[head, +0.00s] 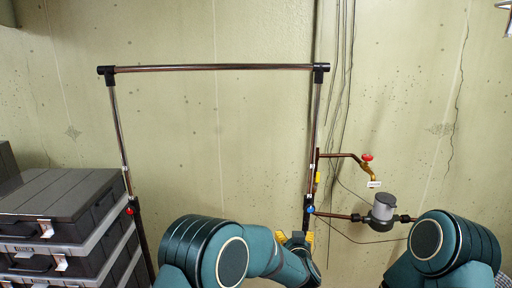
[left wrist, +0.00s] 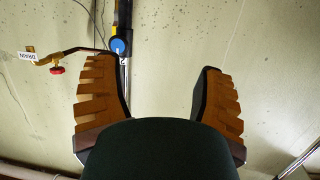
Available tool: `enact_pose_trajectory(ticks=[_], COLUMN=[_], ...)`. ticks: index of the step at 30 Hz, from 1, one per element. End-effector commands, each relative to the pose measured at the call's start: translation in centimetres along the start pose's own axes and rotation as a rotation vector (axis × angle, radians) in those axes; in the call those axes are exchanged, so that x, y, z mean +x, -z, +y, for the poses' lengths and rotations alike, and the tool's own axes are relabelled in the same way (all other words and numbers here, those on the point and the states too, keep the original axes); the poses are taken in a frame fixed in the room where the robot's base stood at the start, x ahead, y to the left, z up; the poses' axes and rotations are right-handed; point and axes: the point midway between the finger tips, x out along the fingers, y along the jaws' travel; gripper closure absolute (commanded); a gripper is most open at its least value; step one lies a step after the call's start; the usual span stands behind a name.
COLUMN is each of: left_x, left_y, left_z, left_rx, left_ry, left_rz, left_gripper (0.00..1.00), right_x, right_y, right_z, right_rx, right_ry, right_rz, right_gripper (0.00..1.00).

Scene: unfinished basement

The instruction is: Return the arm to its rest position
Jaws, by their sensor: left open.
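My left arm (head: 275,258) reaches from the lower left toward the pipes on the wall. Its gripper (head: 295,239) is small and partly hidden behind the arm, near the lower part of the right vertical pipe, just below a blue valve knob (head: 310,209). In the left wrist view the gripper (left wrist: 157,67) has its orange ribbed fingers wide apart with nothing between them but wall. The blue knob (left wrist: 118,45) shows beside the left finger; contact cannot be told. My right arm (head: 440,245) is folded at the lower right, its gripper out of view.
A pipe frame (head: 215,68) stands against the concrete wall, with a red knob (head: 130,211) on its left leg. A red-handled tap (head: 367,158) with a tag and a grey meter (head: 384,206) stick out right. Stacked dark cases (head: 60,205) fill the left.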

Motion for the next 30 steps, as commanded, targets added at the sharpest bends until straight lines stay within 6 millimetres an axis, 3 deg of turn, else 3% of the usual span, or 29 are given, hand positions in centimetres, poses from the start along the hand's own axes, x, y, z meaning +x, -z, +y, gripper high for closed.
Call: enact_pose_trajectory(ticks=[1, 4, 8, 11, 15, 21, 24, 27, 30], left_x=[-0.1, -1.1, -4.4, -8.3, -15.3, -25.1, -28.1, -29.6, -29.9], left_y=[-2.5, -7.6, -14.5, -19.3, -24.9, -29.3, -30.1, -30.4, -30.4], left_z=[-2.0, -5.7, -10.4, -13.6, -16.9, -19.2, -19.6, -19.7, -19.7], left_rx=[-0.004, -0.028, -0.081, -0.136, -0.229, -0.349, -0.385, -0.403, -0.405], left_ry=[-0.012, -0.048, -0.089, -0.113, -0.139, -0.16, -0.166, -0.169, -0.17], left_rz=[-0.062, -0.199, -0.406, -0.571, -0.807, -1.077, -1.154, -1.193, -1.199], left_gripper=[0.31, 0.31, 0.31, 0.31, 0.31, 0.31, 0.31, 0.31, 0.31], right_x=[0.0, 0.0, 0.0, 0.0, 0.0, 0.0, 0.0, 0.0, 0.0], right_y=[0.0, -0.1, -0.1, -0.1, -0.1, -0.1, -0.1, -0.1, -0.1], right_z=[0.0, 0.0, 0.0, 0.0, 0.0, 0.0, 0.0, 0.0, 0.0], right_rx=[0.0, 0.001, 0.001, 0.001, 0.001, 0.001, 0.001, 0.001, 0.001], right_ry=[0.0, 0.0, 0.0, 0.0, 0.0, 0.0, 0.0, 0.0, 0.0], right_rz=[-0.001, -0.001, -0.001, -0.001, -0.001, -0.001, -0.001, -0.001, -0.001], right_gripper=[0.48, 0.48, 0.48, 0.48, 0.48, 0.48, 0.48, 0.48, 0.48])
